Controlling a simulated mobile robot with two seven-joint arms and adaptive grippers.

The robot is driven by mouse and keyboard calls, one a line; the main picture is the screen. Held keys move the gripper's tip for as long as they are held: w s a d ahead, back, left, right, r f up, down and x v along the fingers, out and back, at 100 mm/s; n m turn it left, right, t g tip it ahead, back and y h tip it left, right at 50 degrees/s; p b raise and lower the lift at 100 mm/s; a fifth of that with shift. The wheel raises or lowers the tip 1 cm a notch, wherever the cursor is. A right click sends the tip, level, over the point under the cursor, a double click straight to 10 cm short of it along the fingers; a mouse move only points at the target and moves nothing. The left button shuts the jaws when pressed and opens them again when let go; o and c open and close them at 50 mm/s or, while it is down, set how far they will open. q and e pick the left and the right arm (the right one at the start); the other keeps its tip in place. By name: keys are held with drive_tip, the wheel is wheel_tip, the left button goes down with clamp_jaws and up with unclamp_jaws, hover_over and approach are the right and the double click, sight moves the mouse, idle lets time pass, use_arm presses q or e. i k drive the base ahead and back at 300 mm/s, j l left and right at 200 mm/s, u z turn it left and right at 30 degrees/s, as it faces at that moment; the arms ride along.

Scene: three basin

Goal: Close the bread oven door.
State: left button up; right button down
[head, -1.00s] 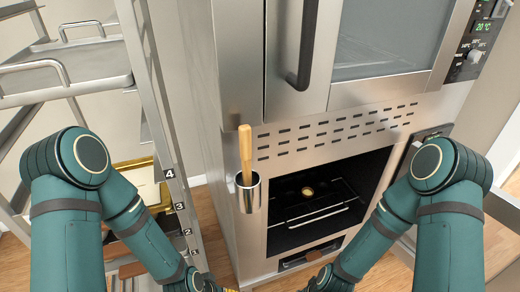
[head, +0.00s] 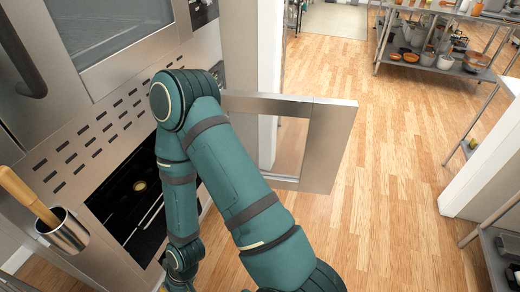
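The bread oven door (head: 335,150) has a metal frame and a glass window. It stands wide open, swung out to the right of the lower oven. The open oven cavity (head: 125,205) is dark, with a rack and a small glowing round light inside. My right arm crosses in front of the right part of the cavity and hides the door's hinge side. Its wrist reaches down to the bottom edge of the picture, and its gripper does not show. My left arm and gripper are out of view.
A metal cup (head: 65,232) holding a wooden-handled tool (head: 28,195) is fixed to the oven front at left. Wooden floor (head: 400,150) is clear right of the door. A metal shelf with pots (head: 445,60) stands far back right. Another metal shelf (head: 495,250) is at lower right.

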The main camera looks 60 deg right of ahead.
sight(332, 120)
drive_tip(key=u, duration=1.5)
drive_tip(key=k+l+u, duration=0.15)
drive_tip(key=u, duration=1.2)
drive_tip(key=k, duration=3.7)
drive_tip(key=k+z, duration=0.3)
drive_tip(key=k+l+z, duration=0.25)
drive_tip(key=k+z, duration=0.1)
drive_tip(key=z, duration=0.7)
